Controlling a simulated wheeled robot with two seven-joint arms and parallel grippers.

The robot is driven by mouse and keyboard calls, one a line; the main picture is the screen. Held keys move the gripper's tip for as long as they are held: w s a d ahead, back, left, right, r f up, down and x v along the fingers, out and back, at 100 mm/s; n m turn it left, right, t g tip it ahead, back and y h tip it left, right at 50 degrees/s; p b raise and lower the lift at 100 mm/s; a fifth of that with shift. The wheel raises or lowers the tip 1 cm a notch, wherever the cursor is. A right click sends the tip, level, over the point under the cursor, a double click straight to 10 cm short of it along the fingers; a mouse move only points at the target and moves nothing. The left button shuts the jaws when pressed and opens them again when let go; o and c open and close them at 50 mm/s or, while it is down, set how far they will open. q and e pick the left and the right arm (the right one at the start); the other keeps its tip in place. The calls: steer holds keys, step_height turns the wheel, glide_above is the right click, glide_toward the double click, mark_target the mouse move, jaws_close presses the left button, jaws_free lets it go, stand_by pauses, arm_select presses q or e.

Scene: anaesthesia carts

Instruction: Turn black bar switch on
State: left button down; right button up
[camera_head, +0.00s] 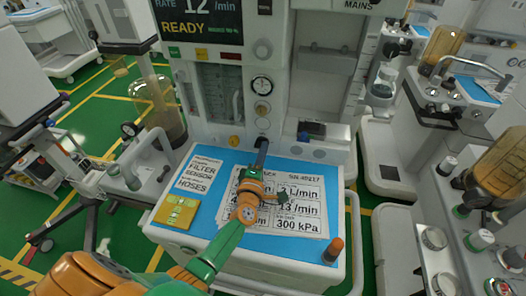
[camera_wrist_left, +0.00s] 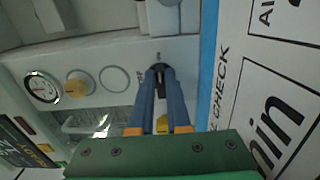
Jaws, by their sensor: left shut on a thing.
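The black bar switch (camera_wrist_left: 157,69) is a small dark knob on the pale front panel of the central anaesthesia cart. It shows at the fingertips in the left wrist view. In the head view my left gripper (camera_head: 262,147) reaches over the cart's worktop to the panel's lower middle. In the left wrist view its two blue-grey fingers (camera_wrist_left: 161,72) are shut on the switch, one on each side. The fingers hide part of the switch, so I cannot tell its exact angle. My right gripper is not in view.
The blue worktop (camera_head: 213,161) holds a printed check sheet (camera_head: 312,188) and a yellow pad (camera_head: 176,211). An orange-topped knob (camera_head: 333,250) stands at its front right corner. A round gauge (camera_head: 261,86) sits above the switch. Other carts stand on both sides.

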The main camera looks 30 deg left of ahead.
arm_select(q)
steer(key=shift+r, duration=0.1)
stand_by(0.3)
steer(key=c, duration=0.9)
jaws_free()
steer(key=shift+a, duration=0.1)
steer(key=v, duration=0.7)
steer(key=shift+p, duration=0.3)
